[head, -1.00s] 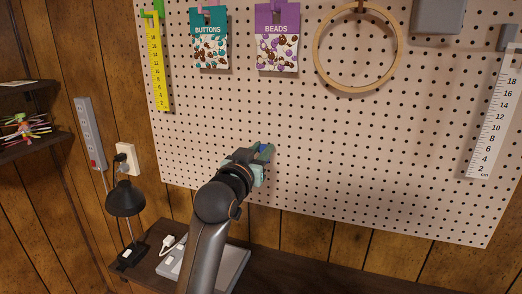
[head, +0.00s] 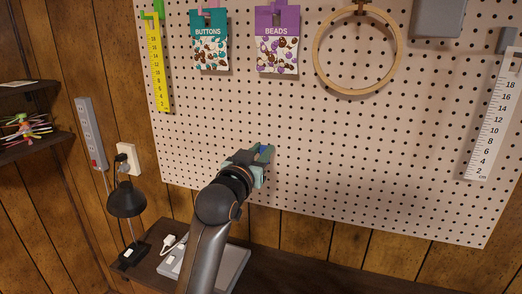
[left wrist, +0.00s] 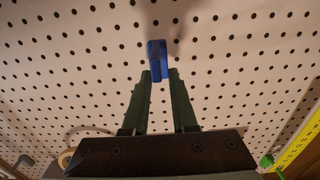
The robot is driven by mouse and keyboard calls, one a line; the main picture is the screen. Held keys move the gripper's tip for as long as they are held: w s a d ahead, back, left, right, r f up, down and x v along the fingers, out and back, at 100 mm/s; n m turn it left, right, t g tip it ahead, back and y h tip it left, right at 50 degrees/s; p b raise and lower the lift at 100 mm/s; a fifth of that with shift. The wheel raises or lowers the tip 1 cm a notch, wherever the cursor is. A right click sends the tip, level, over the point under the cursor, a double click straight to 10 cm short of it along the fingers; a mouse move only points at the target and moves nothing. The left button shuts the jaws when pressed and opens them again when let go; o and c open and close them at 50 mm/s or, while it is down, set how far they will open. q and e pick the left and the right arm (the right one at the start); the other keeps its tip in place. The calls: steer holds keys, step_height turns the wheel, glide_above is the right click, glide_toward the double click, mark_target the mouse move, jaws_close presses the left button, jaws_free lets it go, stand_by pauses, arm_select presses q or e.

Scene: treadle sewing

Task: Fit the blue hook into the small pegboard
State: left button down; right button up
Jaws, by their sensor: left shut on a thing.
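The pegboard (head: 330,140) is a pale perforated board that fills most of the head view. It also fills the left wrist view (left wrist: 80,50). My left gripper (head: 264,153) is at the lower left part of the board. In the left wrist view its green fingers (left wrist: 161,80) are shut on the blue hook (left wrist: 157,58), which sticks out past the fingertips towards the holes. In the head view only a bit of blue (head: 263,150) shows between the fingers. I cannot tell whether the hook touches the board or enters a hole. My right gripper is not in view.
A buttons packet (head: 209,45), a beads packet (head: 277,45), a wooden hoop (head: 318,58), a yellow ruler (head: 158,65) and a white ruler (head: 492,120) hang on the board. A black lamp (head: 126,200) stands below left. The board around the gripper is bare.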

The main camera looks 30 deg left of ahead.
arm_select(q)
steer(key=shift+p, duration=0.35)
stand_by(0.6)
steer(key=shift+w, duration=0.2)
steer(key=shift+w+a, duration=0.1)
steer(key=shift+w, duration=0.25)
steer(key=shift+w+a, duration=0.2)
steer(key=shift+w, duration=0.4)
steer(key=c, duration=0.6)
jaws_free()
steer(key=shift+w, duration=0.1)
